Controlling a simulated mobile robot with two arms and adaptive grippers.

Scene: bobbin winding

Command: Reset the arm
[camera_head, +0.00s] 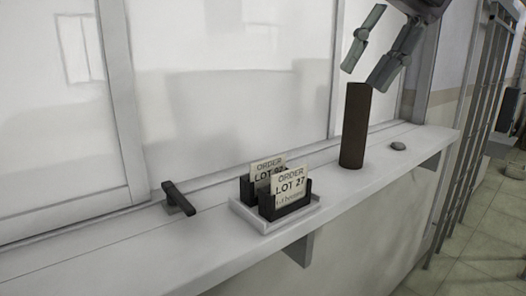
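My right gripper (362,77) hangs in from the upper right in the head view. Its two grey fingers are spread apart with nothing between them. The fingertips are just above the top of a dark brown upright block (355,128) standing on the white ledge; I cannot tell whether the nearer finger touches it. My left gripper is not in view.
A white tray (243,214) on the ledge (130,249) holds dark holders with an "ORDER LOT 27" card (288,186) and another card (266,167) behind. A dark handle-like piece (178,198) is left; a grey disc (398,146) right. Window panes stand behind; railings are far right.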

